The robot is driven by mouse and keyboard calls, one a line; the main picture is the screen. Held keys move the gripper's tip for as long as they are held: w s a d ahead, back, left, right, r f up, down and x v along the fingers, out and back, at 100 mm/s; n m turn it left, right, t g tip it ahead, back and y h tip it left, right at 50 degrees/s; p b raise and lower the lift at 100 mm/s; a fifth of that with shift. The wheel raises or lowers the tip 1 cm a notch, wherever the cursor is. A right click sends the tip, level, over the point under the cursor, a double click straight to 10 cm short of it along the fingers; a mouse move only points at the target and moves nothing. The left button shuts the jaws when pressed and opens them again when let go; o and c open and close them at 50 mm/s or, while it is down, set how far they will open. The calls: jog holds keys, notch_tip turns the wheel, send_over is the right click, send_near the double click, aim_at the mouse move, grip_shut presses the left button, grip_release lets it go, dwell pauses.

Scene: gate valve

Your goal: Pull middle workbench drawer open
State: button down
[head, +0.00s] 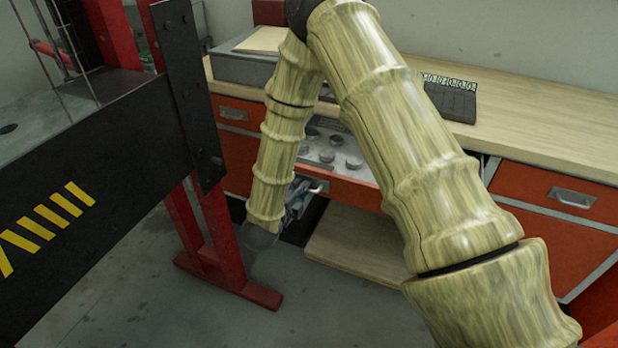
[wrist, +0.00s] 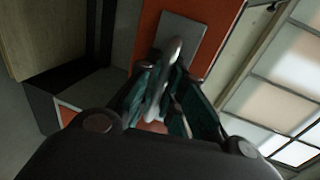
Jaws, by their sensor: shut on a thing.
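The middle workbench drawer (head: 352,192) has an orange-red front. It stands partly out, and its light inside with several round metal pieces (head: 335,150) shows from above. My gripper (head: 300,196) is at the left part of the drawer front, partly hidden by my arm. In the wrist view, my gripper (wrist: 165,100) has its teal fingers closed around the silver bar handle (wrist: 173,52). The handle sits on a grey plate on the orange front (wrist: 205,15). The head view shows a bit of the handle (head: 318,186).
The workbench's wooden top (head: 540,125) carries a dark box with dials (head: 448,98) and a grey case (head: 240,66). A right drawer (head: 555,195) and a left drawer (head: 232,113) are shut. A low wooden shelf (head: 355,245) lies below. A red-and-black press frame (head: 215,235) stands close left of my arm.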

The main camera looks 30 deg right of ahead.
jog(key=shift+f+v, duration=0.2)
jog(key=shift+v, duration=0.65)
jog(key=shift+f+v, duration=0.15)
jog(key=shift+v, duration=0.75)
jog(key=shift+s, duration=0.1)
jog(key=c, duration=1.8)
grip_release()
jog(key=v, duration=1.2)
jog(key=shift+f, duration=0.1)
